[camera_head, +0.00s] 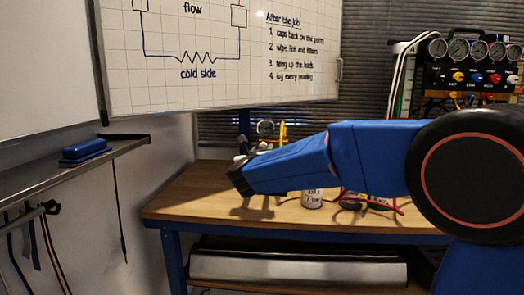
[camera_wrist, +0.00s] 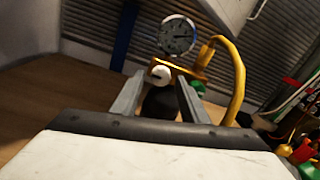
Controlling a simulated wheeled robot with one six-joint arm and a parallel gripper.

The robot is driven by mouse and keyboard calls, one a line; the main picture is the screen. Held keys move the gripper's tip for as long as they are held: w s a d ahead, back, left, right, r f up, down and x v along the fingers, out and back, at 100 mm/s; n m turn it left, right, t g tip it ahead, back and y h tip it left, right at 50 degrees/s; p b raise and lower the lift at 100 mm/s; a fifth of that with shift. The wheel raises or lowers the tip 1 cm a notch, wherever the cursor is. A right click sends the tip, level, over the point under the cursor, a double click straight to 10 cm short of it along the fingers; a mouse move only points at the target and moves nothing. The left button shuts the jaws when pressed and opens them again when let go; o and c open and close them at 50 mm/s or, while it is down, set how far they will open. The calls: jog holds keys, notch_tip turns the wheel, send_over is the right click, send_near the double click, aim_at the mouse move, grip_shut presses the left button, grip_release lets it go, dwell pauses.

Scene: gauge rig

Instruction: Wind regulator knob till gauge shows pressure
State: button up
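The regulator is a brass-yellow body (camera_wrist: 183,69) in the wrist view, with a round white-faced gauge (camera_wrist: 177,35) above it. A dark needle line seems to run right of the dial's centre; I cannot read the value. A pale round knob (camera_wrist: 160,74) shows on the near side of the body. My gripper (camera_wrist: 160,82) is open, one finger on each side of the knob in the picture. I cannot tell whether either finger touches it. In the head view the gauge (camera_head: 265,127) stands just beyond my gripper (camera_head: 238,178), and my wrist hides most of the regulator.
A yellow hose (camera_wrist: 238,75) loops up at the regulator's right, near a green knob (camera_wrist: 198,86). A can (camera_head: 312,199) and red leads (camera_head: 385,205) lie right on the wooden bench (camera_head: 190,195), under my arm. A gauge panel (camera_head: 470,75) stands at the back right.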

jog(key=shift+s+r, duration=0.1)
jog(key=shift+r, duration=0.05)
jog(key=shift+s, duration=0.25)
jog(key=s+a, duration=0.1)
jog(key=s, duration=1.5)
jog(key=shift+s+a, duration=0.2)
jog(key=shift+s, duration=0.15)
